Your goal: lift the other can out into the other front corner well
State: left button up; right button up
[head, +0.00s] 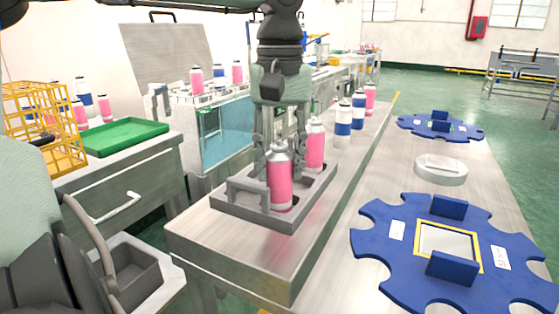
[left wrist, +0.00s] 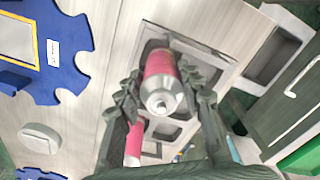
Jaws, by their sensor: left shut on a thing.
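A pink can with a silver top (head: 280,180) stands upright at the front of the grey tray (head: 228,208). My left gripper (head: 276,150) comes down from above and is shut around this can's upper part. In the left wrist view the same can (left wrist: 160,72) is between the fingers (left wrist: 163,92). I cannot tell whether its base rests in a well or hangs just above. A second pink can (head: 315,147) stands behind and to the right, at the tray's right side. It shows partly behind a finger in the left wrist view (left wrist: 133,147). My right gripper is not in view.
Blue-banded cans (head: 343,124) and a pink can (head: 370,98) stand farther back on the bench. A blue notched fixture (head: 385,243) and a white disc (head: 441,169) lie right. A water tank (head: 228,128), green tray (head: 125,137) and yellow rack (head: 42,122) are left.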

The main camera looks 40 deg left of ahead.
pick_arm(q)
jog(key=o, duration=1.2)
jog(key=shift+f, duration=0.15)
notch_tip(320, 180, up, 12)
jog(key=shift+r, duration=0.1)
